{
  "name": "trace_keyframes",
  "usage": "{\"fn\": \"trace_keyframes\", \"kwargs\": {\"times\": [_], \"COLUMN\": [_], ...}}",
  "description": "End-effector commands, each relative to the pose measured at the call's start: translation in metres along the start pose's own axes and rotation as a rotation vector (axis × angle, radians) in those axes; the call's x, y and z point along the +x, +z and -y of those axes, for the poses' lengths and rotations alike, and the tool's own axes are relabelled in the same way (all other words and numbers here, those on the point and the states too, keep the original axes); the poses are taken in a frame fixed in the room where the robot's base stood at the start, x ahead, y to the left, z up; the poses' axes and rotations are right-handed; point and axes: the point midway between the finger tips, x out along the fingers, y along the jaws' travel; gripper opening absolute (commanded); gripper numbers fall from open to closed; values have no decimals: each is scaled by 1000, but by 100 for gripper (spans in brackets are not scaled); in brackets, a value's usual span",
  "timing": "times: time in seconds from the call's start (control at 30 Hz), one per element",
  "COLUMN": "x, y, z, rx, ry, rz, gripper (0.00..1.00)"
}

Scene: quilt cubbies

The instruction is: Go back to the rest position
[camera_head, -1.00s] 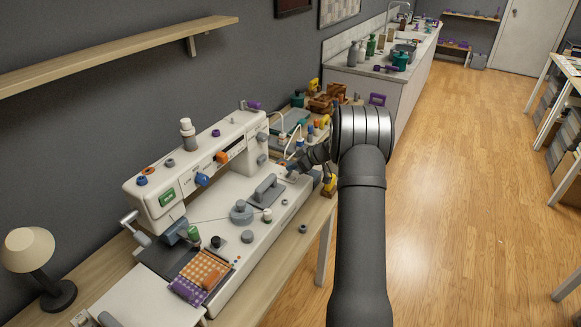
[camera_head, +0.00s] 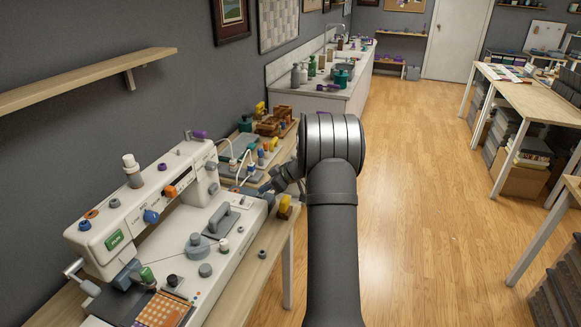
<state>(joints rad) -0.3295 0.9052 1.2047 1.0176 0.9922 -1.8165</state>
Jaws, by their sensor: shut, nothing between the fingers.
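My gripper (camera_head: 256,188) is small and partly hidden by its own wrist in the head view. It is shut and empty, above the table's right part, just right of the sewing machine. My dark arm reaches up from the bottom middle and bends left toward the table. The white sewing machine (camera_head: 146,212) stands on the wooden table (camera_head: 268,262), apart from my gripper as far as I can tell. A yellow item (camera_head: 285,204) sits near the table edge, close to my gripper and wrist.
Several small tools and a brown wooden organiser (camera_head: 275,121) crowd the table behind my wrist. A counter (camera_head: 337,99) with bottles stands farther back. A wall shelf (camera_head: 85,80) is at upper left. The wooden floor (camera_head: 415,190) on the right is open, up to tables with boxes.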

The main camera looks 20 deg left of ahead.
Motion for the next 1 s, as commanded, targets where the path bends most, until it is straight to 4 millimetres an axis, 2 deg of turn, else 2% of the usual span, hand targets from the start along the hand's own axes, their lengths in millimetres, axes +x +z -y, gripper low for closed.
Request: {"fn": "trace_keyframes", "kwargs": {"times": [0.27,0.53,1.0], "x": [10,56,83], "y": [-2,-14,-41], "z": [0,1,9], "rx": [0,-2,-26], "ry": [-1,-4,-103], "rz": [0,3,229], "gripper": [0,0,0]}}
